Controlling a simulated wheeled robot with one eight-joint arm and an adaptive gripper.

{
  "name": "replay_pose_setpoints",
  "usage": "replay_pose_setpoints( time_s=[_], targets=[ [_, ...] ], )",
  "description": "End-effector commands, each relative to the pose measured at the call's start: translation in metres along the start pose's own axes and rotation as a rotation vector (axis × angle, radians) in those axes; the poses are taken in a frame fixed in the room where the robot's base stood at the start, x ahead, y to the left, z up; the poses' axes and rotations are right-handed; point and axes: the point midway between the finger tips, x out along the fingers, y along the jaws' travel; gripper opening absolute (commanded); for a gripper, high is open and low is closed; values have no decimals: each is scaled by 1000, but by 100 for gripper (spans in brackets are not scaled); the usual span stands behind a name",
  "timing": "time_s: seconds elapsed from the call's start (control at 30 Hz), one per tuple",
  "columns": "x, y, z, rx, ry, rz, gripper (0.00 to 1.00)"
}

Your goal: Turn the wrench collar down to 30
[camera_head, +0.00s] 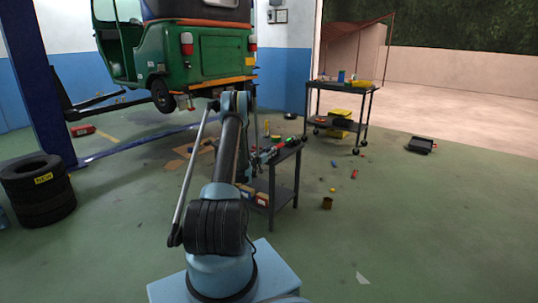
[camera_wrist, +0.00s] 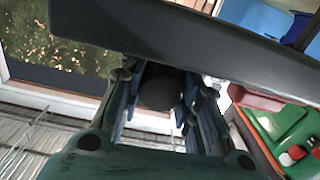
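In the wrist view, the two sides of my gripper (camera_wrist: 163,112) stand apart, with a dark rounded shape between them. I cannot tell whether that shape is held or is part of the gripper. A long dark grey bar crosses the top of the wrist view, very close to the camera; what it belongs to is unclear. In the head view, my arm reaches toward the small tool cart (camera_head: 285,154), and its end is mostly hidden behind my own links. Small tools crowd the cart top. I cannot pick out the wrench, its collar or any scale in either view.
A green rickshaw (camera_head: 205,48) is raised at the back left, by a blue lift post (camera_head: 40,75). Stacked tyres (camera_head: 38,190) stand at left. A second cart (camera_head: 342,86) and a black tray (camera_head: 421,145) are at right. Small items lie on the floor; the right foreground is open.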

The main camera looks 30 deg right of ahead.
Motion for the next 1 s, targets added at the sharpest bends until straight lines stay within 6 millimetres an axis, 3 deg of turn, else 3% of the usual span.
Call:
replay_pose_setpoints(
  time_s=[0.47,1.0],
  targets=[
    [-2,-3,0,-100,-2,-2,6],
    [-2,-5,0,-573,-14,-2,6]
  ],
)
